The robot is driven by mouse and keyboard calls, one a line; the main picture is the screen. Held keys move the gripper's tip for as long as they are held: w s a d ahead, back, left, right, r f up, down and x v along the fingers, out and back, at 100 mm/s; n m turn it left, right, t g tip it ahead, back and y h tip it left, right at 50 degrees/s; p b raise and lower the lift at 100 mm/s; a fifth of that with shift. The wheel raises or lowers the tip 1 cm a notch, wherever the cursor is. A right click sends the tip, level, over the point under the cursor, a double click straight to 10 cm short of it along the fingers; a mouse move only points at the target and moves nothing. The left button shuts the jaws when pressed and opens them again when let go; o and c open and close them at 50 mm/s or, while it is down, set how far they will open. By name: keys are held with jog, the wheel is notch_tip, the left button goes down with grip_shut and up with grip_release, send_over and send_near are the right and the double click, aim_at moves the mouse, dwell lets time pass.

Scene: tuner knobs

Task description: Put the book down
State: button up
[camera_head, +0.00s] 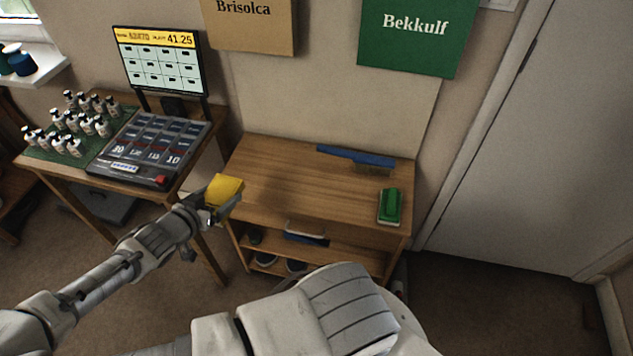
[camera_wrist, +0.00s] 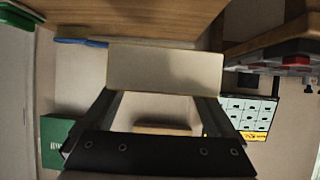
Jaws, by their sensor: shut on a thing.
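A small yellow book (camera_head: 224,188) is held in my gripper (camera_head: 212,206) at the left edge of the wooden bench (camera_head: 290,185). Whether it touches the bench top cannot be told. In the wrist view the book (camera_wrist: 165,68) shows as a pale block with thin yellowish edges, spanning the space between the two fingers of my gripper (camera_wrist: 160,98). The gripper is shut on it. The bench top (camera_wrist: 150,18) lies beyond the book in that view.
A blue brush (camera_head: 357,157) lies at the back of the bench and a green brush-like object (camera_head: 389,206) at its right. The middle and left of the top are clear. A cash register (camera_head: 150,145) and several bottles (camera_head: 75,120) stand on the left table. Shoes (camera_head: 265,259) sit below.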

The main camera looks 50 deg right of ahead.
jog(key=s+d+f+m+g+h+b, duration=0.1)
jog(key=d+f+m+g+b, duration=0.2)
jog(key=d+f+b, duration=0.55)
jog(key=d+r+m+g+b, duration=0.1)
jog(key=d+r+b, duration=0.3)
jog(key=d+b, duration=0.65)
jog(key=p, duration=0.2)
send_over(263, 176)
notch_tip(263, 176, down, 7)
jog(key=shift+r, duration=0.1)
jog(key=shift+f+b, duration=0.75)
jog(key=shift+f, duration=1.3)
jog(key=shift+f, duration=0.15)
jog(key=o, duration=1.2)
jog(key=shift+c, duration=0.2)
jog(key=shift+r, duration=0.2)
